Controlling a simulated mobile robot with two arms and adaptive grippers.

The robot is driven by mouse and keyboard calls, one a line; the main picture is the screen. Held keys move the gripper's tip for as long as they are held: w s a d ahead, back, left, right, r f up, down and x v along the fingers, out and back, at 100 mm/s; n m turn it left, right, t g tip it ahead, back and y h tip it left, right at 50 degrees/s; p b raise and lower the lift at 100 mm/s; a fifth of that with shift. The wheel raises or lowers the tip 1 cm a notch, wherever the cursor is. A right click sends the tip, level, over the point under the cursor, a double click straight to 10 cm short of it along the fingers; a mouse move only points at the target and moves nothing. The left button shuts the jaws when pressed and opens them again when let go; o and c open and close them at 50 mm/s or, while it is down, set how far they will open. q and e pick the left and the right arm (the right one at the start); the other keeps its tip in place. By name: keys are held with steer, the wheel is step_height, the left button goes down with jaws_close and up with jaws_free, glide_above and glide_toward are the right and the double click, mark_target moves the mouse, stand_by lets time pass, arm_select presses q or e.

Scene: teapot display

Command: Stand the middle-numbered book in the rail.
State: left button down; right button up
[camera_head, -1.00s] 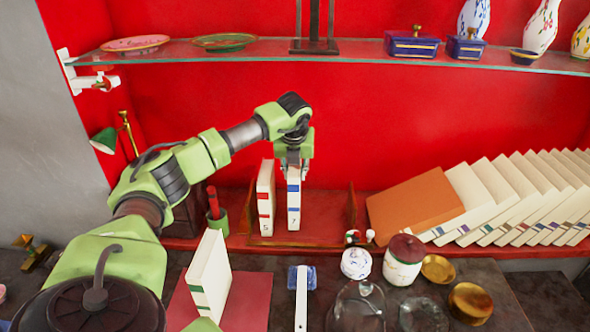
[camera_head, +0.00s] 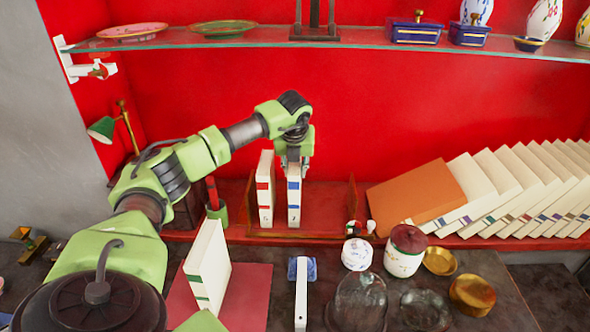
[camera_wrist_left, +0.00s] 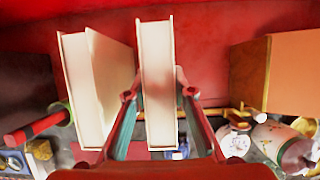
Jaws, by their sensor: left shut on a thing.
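My left gripper (camera_head: 293,164) is shut on the top of a white book with a blue label (camera_head: 293,200). That book stands upright in the wooden rail (camera_head: 352,205) on the low red shelf. A white book with a red label (camera_head: 265,190) stands to its left in the rail, with a gap between. A third white book with green bands (camera_head: 209,268) stands on the red mat at the front. In the left wrist view the held book (camera_wrist_left: 158,75) is between the fingers and the red-label book (camera_wrist_left: 95,85) is at left. My right gripper is not in view.
A row of leaning books (camera_head: 500,190) with an orange-brown one (camera_head: 420,195) fills the shelf to the right. A green cup (camera_head: 218,214) stands left of the rail. Lidded jars (camera_head: 405,250), brass bowls and glass domes crowd the front right. A glass shelf (camera_head: 350,44) runs above.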

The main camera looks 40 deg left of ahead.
arm_select(q)
steer(key=c, duration=1.6)
jaws_free()
steer(key=shift+c, duration=0.2)
steer(key=shift+f, duration=0.1)
steer(key=v, duration=1.2)
steer(key=shift+d, duration=0.1)
